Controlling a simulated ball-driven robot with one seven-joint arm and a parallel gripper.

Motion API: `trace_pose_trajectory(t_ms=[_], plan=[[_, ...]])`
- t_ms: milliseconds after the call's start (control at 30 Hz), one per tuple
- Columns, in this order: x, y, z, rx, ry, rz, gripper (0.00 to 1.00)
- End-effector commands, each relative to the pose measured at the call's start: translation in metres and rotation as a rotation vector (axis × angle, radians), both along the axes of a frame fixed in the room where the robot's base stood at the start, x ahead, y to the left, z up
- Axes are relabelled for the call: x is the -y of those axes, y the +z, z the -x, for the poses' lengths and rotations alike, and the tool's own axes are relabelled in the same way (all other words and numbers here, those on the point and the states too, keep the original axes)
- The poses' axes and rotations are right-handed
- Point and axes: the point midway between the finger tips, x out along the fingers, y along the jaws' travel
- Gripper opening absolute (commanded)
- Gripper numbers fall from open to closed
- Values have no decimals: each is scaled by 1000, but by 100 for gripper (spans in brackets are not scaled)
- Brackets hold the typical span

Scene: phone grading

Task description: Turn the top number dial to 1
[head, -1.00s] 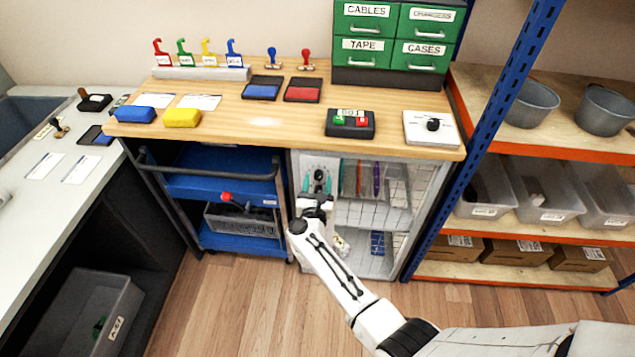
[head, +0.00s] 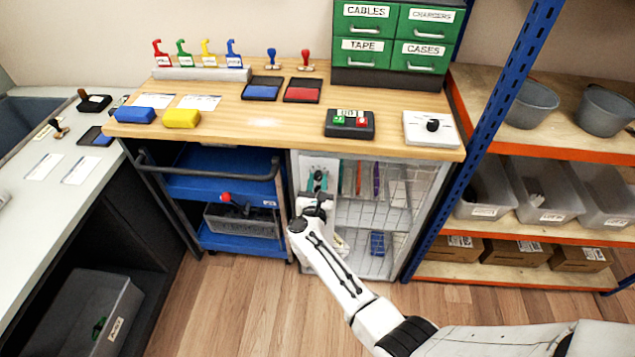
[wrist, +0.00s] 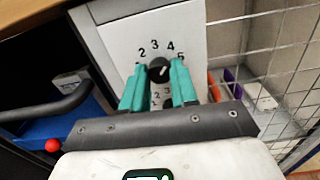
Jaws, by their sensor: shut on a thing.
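The top number dial (wrist: 158,70) is a black round knob on a white panel (wrist: 115,42), with the numbers 2, 3, 4 and 5 showing around its upper side. Its pointer mark is too small to read surely. My gripper (wrist: 158,78) has its two teal fingers on either side of the knob, shut on it. A second dial (wrist: 168,103) shows partly below, between the fingers, with small numbers above it. In the head view the top dial (head: 319,176) shows just above my gripper (head: 318,192); the lower part of the panel is hidden by my arm.
The wooden worktop (head: 270,125) is above the panel. A blue cart (head: 220,185) with a dark handle stands close on the left. A wire-fronted cabinet (head: 375,205) is on the right. A two-button box (head: 349,123) sits on the worktop.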

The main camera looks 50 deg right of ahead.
Motion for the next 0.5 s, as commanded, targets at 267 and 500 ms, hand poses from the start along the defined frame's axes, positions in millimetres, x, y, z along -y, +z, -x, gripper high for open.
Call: trace_pose_trajectory(t_ms=[267,500], plan=[[0,0,0,-34,1,27,0],[0,1,0,-145,0,113,0]])
